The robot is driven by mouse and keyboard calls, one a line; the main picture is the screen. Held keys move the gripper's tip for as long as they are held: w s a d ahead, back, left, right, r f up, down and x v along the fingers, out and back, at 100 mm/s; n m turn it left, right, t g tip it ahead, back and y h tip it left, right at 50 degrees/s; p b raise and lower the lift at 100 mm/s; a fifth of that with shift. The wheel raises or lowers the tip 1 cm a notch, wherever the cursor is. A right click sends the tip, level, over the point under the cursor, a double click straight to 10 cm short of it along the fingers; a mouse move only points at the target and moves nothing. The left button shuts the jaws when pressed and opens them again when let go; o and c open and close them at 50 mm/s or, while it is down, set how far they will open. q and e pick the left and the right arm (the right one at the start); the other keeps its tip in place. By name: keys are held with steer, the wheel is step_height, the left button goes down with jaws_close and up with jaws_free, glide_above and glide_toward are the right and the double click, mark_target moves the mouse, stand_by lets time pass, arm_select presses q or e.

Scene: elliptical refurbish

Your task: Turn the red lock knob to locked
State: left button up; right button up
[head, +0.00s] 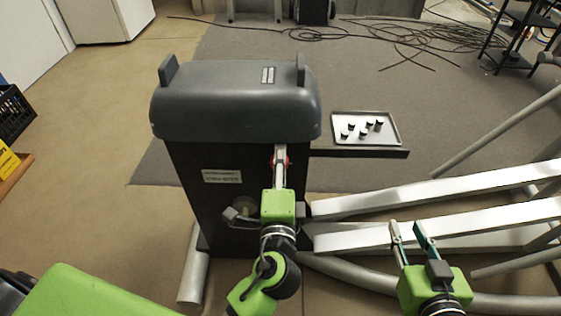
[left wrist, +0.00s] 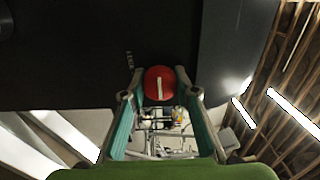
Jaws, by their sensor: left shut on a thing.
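The red lock knob (left wrist: 152,84) is round with a white line across its face, and it sits on the dark side panel of the machine. In the left wrist view the line runs nearly upright. My left gripper (left wrist: 159,75) has one fingertip on each side of the knob and is shut on it. In the head view the gripper (head: 280,151) mostly covers the knob, with only red edges (head: 273,162) showing. My right gripper (head: 406,224) is apart from the knob, at the lower right near the silver rails. Its fingers are spread and empty.
The grey machine housing (head: 235,105) is above the knob. A tray (head: 348,117) with several small dark parts sits on a shelf to the right. Silver rails (head: 440,190) extend right. Small pale lettering (left wrist: 128,57) is left of the knob. Cables (head: 300,34) lie on the floor behind.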

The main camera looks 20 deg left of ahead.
arm_select(q)
steer(key=o, duration=1.1)
steer(key=shift+s, duration=0.1)
steer(key=v, duration=1.2)
